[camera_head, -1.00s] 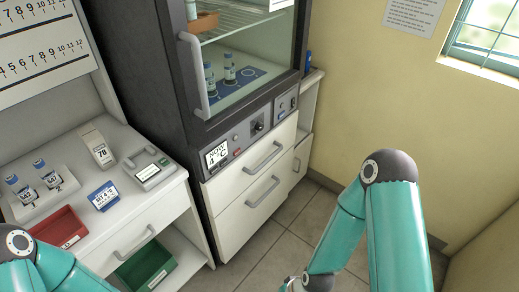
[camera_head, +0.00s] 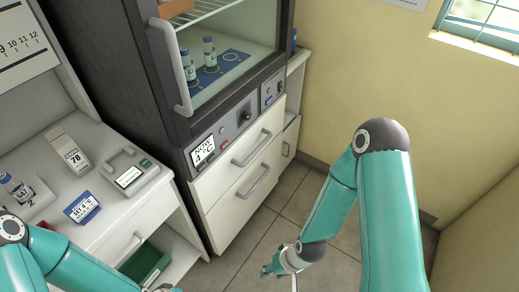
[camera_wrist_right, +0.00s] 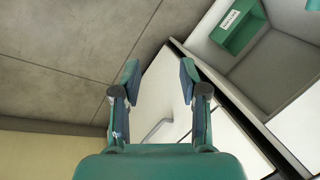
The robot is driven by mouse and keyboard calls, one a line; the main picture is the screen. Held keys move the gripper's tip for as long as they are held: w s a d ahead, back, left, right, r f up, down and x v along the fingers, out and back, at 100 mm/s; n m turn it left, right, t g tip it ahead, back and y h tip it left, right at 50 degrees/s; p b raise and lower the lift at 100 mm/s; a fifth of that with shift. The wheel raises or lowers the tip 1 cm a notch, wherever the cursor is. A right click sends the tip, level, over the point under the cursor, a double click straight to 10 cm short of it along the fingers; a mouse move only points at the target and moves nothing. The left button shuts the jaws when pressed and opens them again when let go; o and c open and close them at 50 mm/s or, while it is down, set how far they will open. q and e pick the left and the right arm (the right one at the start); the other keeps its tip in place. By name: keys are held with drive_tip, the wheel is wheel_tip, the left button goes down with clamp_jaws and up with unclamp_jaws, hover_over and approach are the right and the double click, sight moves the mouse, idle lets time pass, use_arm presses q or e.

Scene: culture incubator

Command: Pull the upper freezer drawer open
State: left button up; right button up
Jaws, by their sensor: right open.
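The upper freezer drawer (camera_head: 262,135) is a white front below the fridge's control panel, with a grey bar handle (camera_head: 252,148). It looks shut. The lower drawer (camera_head: 232,215) sits under it, with its own bar handle (camera_head: 253,183), and also looks shut. My right gripper (camera_head: 270,269) is open and empty, to the right of the drawers and apart from them. In the right wrist view its open fingers (camera_wrist_right: 160,72) frame a white front with a bar handle (camera_wrist_right: 157,131); I cannot tell which drawer it is. My left arm enters at lower left, its gripper out of view.
The fridge's glass door has a long grey handle (camera_head: 168,68). A bench (camera_head: 103,148) with a thermometer, a blue display and a label device stands left. A green bin (camera_head: 145,264) is below it. Tiled floor (camera_head: 258,255) is free before the drawers; a yellow wall (camera_head: 365,65) is right.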

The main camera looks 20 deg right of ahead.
drive_tip(key=w+d+f+m+t+b, duration=0.1)
drive_tip(key=w+f+m+t+b, duration=0.1)
drive_tip(key=w+b, duration=0.3)
drive_tip(key=w+d+f+m+t+b, duration=0.2)
drive_tip(key=w+b, duration=0.1)
drive_tip(key=w, duration=0.4)
drive_tip(key=m+t+b, duration=0.7)
drive_tip(key=t+b, duration=0.3)
drive_tip(key=b, duration=0.6)
approach(258, 147)
drive_tip(key=shift+m, duration=0.3)
drive_tip(key=x, duration=0.3)
drive_tip(key=b+x, duration=0.1)
drive_tip(key=x, duration=0.3)
drive_tip(key=f+x, duration=0.1)
drive_tip(key=x, duration=0.2)
drive_tip(key=shift+w+b, duration=0.1)
drive_tip(key=shift+b, duration=0.25)
